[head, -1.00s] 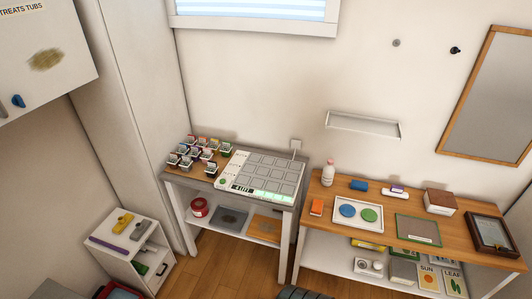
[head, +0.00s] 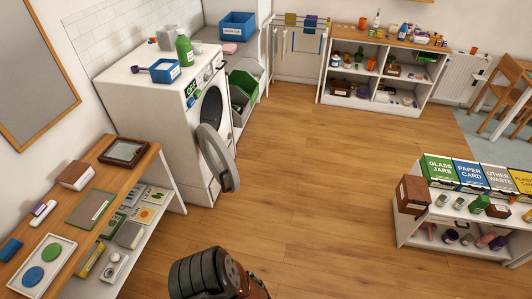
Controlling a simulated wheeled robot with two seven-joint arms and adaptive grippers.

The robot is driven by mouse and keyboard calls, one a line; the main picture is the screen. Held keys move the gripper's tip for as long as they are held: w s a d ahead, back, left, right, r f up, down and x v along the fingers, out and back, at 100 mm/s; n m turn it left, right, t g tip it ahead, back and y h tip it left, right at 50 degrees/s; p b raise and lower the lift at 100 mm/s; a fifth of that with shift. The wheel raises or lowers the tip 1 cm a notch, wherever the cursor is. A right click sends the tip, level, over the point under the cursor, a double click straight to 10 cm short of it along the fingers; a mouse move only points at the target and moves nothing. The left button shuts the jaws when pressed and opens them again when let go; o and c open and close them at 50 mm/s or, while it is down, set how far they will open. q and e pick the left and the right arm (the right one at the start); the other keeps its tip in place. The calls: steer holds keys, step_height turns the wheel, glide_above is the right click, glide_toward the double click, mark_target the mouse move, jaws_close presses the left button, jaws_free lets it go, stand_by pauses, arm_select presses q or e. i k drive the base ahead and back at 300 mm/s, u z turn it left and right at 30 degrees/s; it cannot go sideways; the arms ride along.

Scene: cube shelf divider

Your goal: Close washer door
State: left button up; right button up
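The white washer (head: 165,110) stands against the left wall, past the end of the wooden shelf table. Its round grey door (head: 218,157) is swung wide open into the room. The dark drum opening (head: 207,112) shows in the washer's front, and I cannot make out what is inside. A dark, ribbed part of my own arm (head: 207,275) shows at the bottom centre, well short of the door. Neither gripper's fingers are in view.
A wooden shelf table (head: 110,180) stands at the near left. A green bottle (head: 184,48) and a blue box (head: 165,70) sit on the washer. A recycling shelf (head: 470,222) stands at the right. The wooden floor (head: 310,150) between is clear.

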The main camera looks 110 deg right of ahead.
mark_target(205, 134)
steer(key=z, duration=3.15)
steer(key=i, duration=1.65)
